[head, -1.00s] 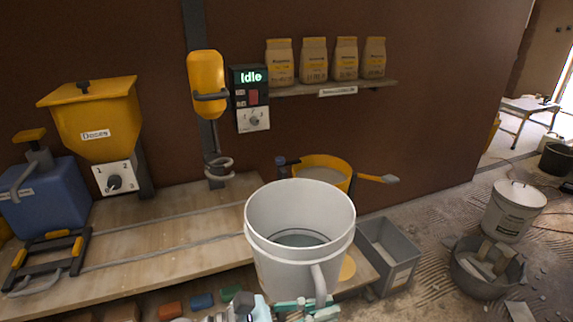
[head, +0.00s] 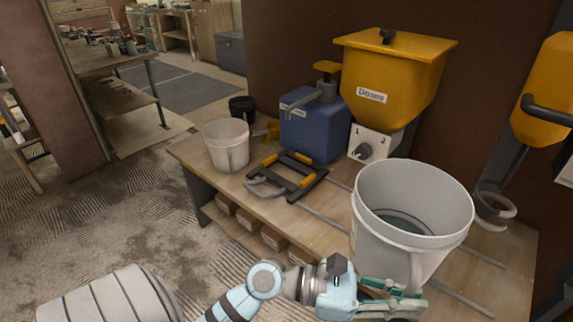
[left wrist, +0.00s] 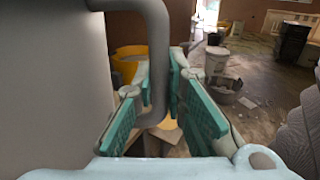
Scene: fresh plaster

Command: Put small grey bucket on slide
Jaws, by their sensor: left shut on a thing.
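A light grey bucket (head: 400,225) with a side handle is held up in front of the bench at the right of the head view, upright, with some liquid-looking content low inside. My left gripper (head: 392,298) is shut on its handle. In the left wrist view the grey handle (left wrist: 158,70) passes between the teal finger pads, and the bucket wall (left wrist: 60,90) fills the left side. The slide, seemingly the dark frame with yellow grips (head: 288,176), lies on the bench left of the held bucket, with nothing on it. My right gripper is not in view.
The wooden bench (head: 325,238) carries metal rails, a blue tank (head: 315,130), a yellow hopper (head: 392,80) and another pale bucket (head: 227,146). A black pot (head: 242,108) stands behind that bucket.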

